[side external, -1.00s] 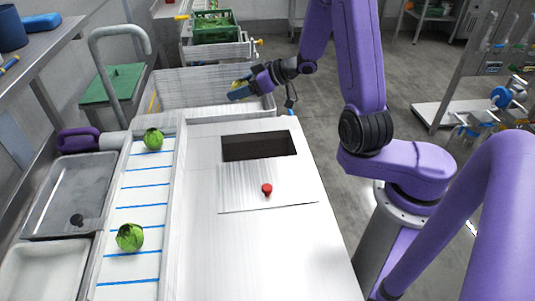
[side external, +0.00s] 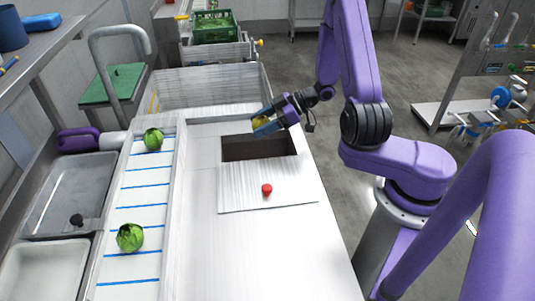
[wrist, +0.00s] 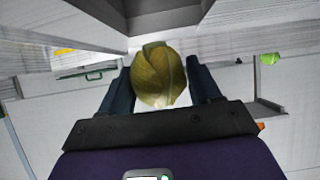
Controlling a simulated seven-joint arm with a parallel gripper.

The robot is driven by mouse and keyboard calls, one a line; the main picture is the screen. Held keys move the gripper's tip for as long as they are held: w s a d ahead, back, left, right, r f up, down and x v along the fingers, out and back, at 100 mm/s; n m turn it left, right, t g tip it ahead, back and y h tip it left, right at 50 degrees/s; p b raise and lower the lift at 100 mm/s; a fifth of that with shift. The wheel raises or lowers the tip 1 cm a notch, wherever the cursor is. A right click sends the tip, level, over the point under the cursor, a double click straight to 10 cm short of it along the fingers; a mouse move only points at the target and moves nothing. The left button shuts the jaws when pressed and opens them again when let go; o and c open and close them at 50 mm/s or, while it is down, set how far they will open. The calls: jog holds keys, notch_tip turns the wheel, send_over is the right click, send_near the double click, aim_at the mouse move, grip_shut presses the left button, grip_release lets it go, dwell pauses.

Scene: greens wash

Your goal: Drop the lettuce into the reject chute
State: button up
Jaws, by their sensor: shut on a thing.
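My gripper (side external: 266,121) is shut on a yellowish-brown lettuce (wrist: 160,76), which sits between the two fingers in the wrist view. In the side view the lettuce (side external: 261,121) is mostly hidden by the fingers. The reject chute (side external: 258,148) is a dark rectangular opening in the white counter. My gripper is above the chute's far edge, with the lettuce over or close to that edge; I cannot tell exactly which.
Two green lettuces (side external: 153,139) (side external: 130,237) sit on the blue-striped conveyor at left. A sliding cover (side external: 240,188) with a red knob (side external: 267,189) lies in front of the opening. A wash basin (side external: 205,90) stands behind. The counter's front is clear.

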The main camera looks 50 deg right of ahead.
jog(key=shift+f, duration=0.8)
jog(key=o, duration=1.2)
jog(key=shift+c, duration=0.2)
jog(key=v, duration=1.7)
jog(key=shift+s+d, duration=0.15)
